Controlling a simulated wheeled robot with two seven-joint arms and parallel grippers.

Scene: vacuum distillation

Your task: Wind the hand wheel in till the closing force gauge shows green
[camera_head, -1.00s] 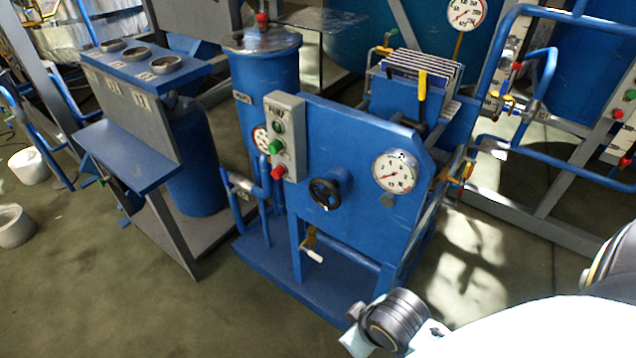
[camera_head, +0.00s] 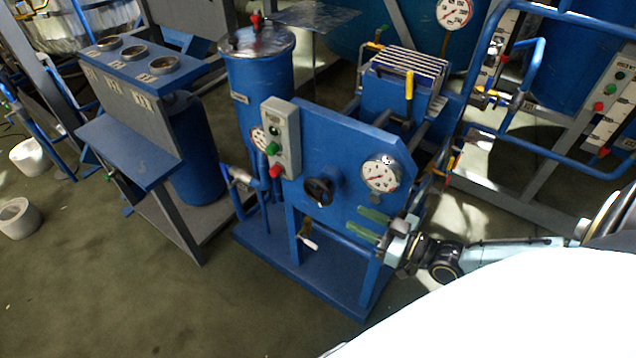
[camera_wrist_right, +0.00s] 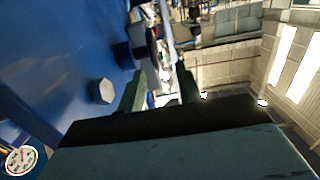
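The black hand wheel (camera_head: 319,190) sits on the front of the blue press plate. A round white gauge (camera_head: 382,173) with red marks is to its right; its reading is too small to tell. My right gripper (camera_head: 360,221) is open, with two green fingers apart and nothing seen between them in the head view. It is below the gauge and to the lower right of the wheel, apart from the wheel. In the right wrist view the fingers (camera_wrist_right: 160,88) flank a dark, partly blurred shape I cannot name surely. My left gripper is out of view.
A grey button box (camera_head: 281,138) is on the plate's upper left. A white-handled crank (camera_head: 308,241) hangs below the wheel. A bolt head (camera_wrist_right: 102,91) sticks out of the blue plate near my right fingers. Open floor (camera_head: 130,290) lies to the front left.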

